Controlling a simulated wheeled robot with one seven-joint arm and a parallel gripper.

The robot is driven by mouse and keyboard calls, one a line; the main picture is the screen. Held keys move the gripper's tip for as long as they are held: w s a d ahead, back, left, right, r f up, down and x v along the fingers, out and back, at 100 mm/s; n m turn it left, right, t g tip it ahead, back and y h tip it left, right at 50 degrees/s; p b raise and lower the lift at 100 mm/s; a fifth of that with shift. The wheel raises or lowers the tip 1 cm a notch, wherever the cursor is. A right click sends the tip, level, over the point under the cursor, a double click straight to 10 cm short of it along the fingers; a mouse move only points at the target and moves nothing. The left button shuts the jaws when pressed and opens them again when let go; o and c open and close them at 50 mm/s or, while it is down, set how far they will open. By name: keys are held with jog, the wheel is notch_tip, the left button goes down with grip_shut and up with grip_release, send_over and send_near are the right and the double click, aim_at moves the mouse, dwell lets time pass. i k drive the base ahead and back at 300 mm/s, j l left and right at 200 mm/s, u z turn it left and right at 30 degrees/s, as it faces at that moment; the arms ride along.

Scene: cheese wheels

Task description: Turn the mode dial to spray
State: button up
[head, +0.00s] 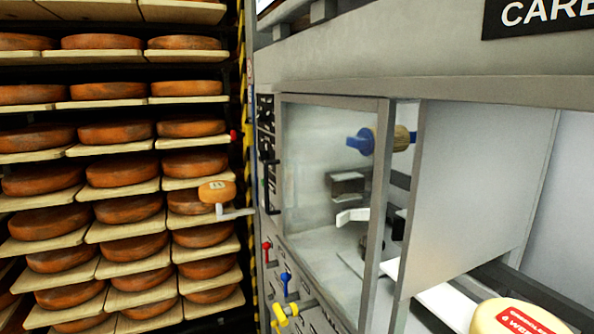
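A grey machine front (350,70) fills the right side of the head view. On its lower panel are a yellow knob-like handle (285,316), a blue-topped lever (286,281) and a red-topped lever (266,250). Several black controls (266,140) sit on the narrow panel left of the window, seen nearly edge-on. I cannot tell which control is the mode dial, and no spray marking is readable. My gripper is not in view.
A rack of wooden boards (110,235) with several orange cheese wheels (124,172) stands at left. A grey crank-like arm (235,213) juts out by a small labelled disc (216,191). A glass window (320,170) shows a blue-ended roller (361,141). A labelled cheese (515,317) lies at lower right.

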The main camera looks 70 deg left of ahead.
aim_at(261, 116)
jog(key=u, duration=1.95)
jog(key=i+j, duration=0.55)
jog(key=z, duration=0.05)
